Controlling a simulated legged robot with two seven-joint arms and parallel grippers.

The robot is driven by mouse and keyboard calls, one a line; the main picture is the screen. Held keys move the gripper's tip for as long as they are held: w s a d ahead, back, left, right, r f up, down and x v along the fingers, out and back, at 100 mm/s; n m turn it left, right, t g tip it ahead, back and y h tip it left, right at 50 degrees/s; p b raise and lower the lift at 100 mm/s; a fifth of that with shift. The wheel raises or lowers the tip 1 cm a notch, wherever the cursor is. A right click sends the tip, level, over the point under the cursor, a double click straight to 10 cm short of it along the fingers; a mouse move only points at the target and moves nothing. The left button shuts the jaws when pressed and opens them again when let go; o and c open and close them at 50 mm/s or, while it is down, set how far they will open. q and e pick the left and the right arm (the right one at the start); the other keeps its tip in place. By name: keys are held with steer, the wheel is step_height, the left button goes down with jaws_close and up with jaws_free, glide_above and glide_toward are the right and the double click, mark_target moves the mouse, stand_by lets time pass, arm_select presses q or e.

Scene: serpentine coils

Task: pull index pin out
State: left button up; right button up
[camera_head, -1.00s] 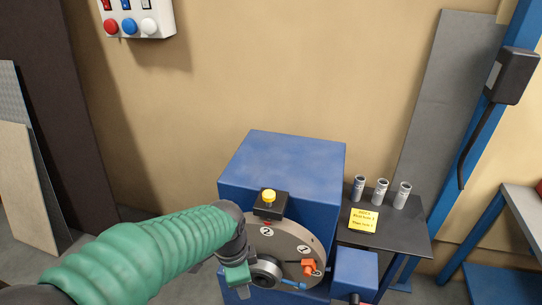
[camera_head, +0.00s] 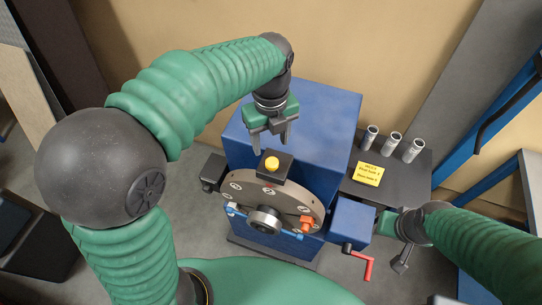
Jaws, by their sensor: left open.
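A yellow knob (camera_head: 272,163) stands on a black block (camera_head: 273,177) at the top edge of a round grey dial (camera_head: 296,202). This knob looks like the index pin; its shaft is hidden in the block. My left gripper (camera_head: 271,147) points down just above and behind the knob in the picture, its two dark fingers apart and empty. It does not visibly touch the knob. My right gripper (camera_head: 400,262) is low at the right, beside the blue side box; its fingers are small and dark, and I cannot tell their opening.
The dial has numbered marks, a central hub (camera_head: 264,220) and an orange piece (camera_head: 306,223). It sits on a blue housing (camera_head: 325,125). A blue box (camera_head: 352,220) with a red crank (camera_head: 362,262) is at its right. A dark shelf (camera_head: 405,183) holds three metal cylinders and a yellow note (camera_head: 369,174).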

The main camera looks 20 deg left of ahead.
mark_target(272, 161)
arm_select(q)
steer(key=f, duration=0.3)
steer(key=w+f+p, duration=0.1)
steer(key=f, duration=0.2)
steer(key=w+f, duration=0.1)
steer(key=f, duration=0.3)
steer(key=shift+f, duration=0.1)
steer(key=shift+s+f+p, duration=0.15)
steer(key=shift+f+p, duration=0.05)
steer(key=shift+p, duration=0.1)
steer(key=shift+s, duration=0.3)
steer(key=shift+w+f, duration=0.15)
steer(key=shift+w, duration=0.15)
steer(key=c, duration=0.7)
steer(key=shift+s, duration=0.1)
jaws_close()
arm_select(e)
steer(key=shift+w+r, duration=0.7)
steer(key=shift+r, duration=0.05)
